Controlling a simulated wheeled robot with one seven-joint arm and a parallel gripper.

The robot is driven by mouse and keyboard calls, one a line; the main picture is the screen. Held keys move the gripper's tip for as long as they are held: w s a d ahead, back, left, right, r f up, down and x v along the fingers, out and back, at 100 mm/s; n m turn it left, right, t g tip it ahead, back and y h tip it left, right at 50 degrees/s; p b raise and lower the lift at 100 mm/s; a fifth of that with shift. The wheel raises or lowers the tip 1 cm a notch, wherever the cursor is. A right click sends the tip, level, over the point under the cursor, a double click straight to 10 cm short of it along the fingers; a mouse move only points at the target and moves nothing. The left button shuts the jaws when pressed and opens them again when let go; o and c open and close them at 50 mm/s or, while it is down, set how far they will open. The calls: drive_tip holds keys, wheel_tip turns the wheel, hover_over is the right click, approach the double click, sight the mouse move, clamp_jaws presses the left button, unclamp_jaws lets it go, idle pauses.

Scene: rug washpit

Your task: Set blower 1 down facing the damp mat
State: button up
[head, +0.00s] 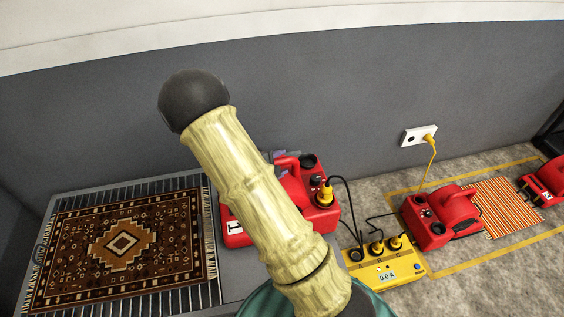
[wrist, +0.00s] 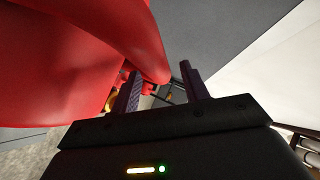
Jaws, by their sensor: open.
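A red blower (head: 238,238) stands on the grey ledge just right of the brown patterned rug, partly hidden by my arm. In the head view my arm hides most of the gripper. The brown rug (head: 122,243) lies flat on a slatted grate. A striped orange mat (head: 497,205) lies on the floor. Dampness does not show on either.
A yellow power box (head: 383,275) with several plugs and black cables sits right of the ledge. Two more red blowers, one left (head: 442,215) and one right (head: 546,180) of the striped mat, stand by a yellow floor outline. A wall socket (head: 419,136) feeds a yellow cord.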

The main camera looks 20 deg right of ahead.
drive_tip(key=p+v, duration=0.1)
drive_tip(key=v, duration=1)
drive_tip(key=shift+s, duration=0.15)
drive_tip(key=w+a+r+n+t+y, duration=0.1)
drive_tip(key=a+n+y, duration=0.2)
drive_tip(key=n+y, duration=0.25)
drive_tip(key=w+a+r+n+y, duration=0.1)
drive_tip(key=a+r+n+y, duration=0.1)
drive_tip(key=n+y, duration=0.3)
drive_tip(key=s+d+r+n+g, duration=0.1)
drive_tip(key=s+r+n+g, duration=0.1)
drive_tip(key=s+n, duration=0.4)
drive_tip(key=s+d+r+n+g+y, duration=0.1)
drive_tip(key=s+d+r+n+g, duration=0.1)
drive_tip(key=s+n, duration=0.5)
drive_tip(key=shift+s+n+g, duration=0.3)
drive_tip(key=shift+n, duration=0.55)
